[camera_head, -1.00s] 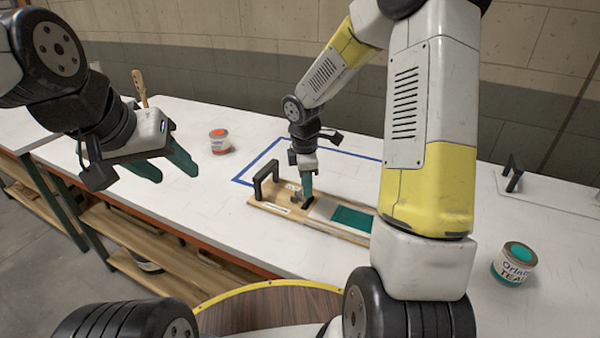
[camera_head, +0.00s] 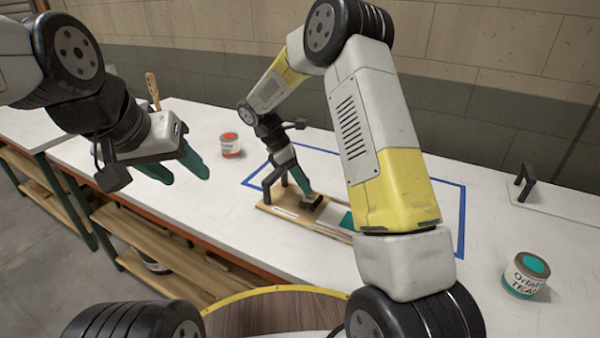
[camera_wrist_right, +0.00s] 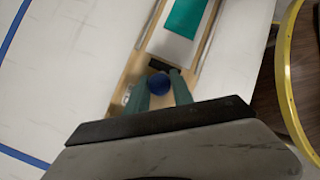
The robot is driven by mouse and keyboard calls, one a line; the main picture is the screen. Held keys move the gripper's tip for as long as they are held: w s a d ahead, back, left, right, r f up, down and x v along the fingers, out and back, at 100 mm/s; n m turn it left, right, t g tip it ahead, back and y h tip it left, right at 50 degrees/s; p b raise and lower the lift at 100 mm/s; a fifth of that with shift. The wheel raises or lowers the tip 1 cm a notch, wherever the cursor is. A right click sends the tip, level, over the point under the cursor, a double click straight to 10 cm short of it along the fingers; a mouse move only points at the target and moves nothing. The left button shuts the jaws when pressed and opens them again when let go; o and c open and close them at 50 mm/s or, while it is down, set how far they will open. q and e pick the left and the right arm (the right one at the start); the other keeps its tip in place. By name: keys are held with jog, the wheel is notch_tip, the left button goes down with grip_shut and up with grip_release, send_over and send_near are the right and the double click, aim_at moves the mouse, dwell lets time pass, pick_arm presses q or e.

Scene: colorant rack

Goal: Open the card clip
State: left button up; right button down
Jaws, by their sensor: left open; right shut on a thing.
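The card clip sits on a wooden board (camera_head: 284,211) on the white table; its black bar (camera_head: 316,203) lies across the board beside the teal card (camera_head: 347,220). My right gripper (camera_head: 306,193) reaches down to the clip, fingers tilted. In the right wrist view, a round blue knob (camera_wrist_right: 158,84) sits between its two teal fingers (camera_wrist_right: 161,90), which are shut on it. The black bar (camera_wrist_right: 166,65) is just beyond the knob, and the teal card (camera_wrist_right: 186,17) lies past it. My left gripper (camera_head: 184,177) is open and empty, above the table's left part.
A black handle (camera_head: 273,178) stands on the board's left end. A red-topped can (camera_head: 230,145) stands behind it, a teal-topped can (camera_head: 526,275) at the right. Blue tape (camera_head: 462,220) outlines an area around the board. Another black handle (camera_head: 525,182) stands at the far right.

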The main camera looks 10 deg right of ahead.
dwell(0.3)
jog(key=c, duration=1.1)
grip_release()
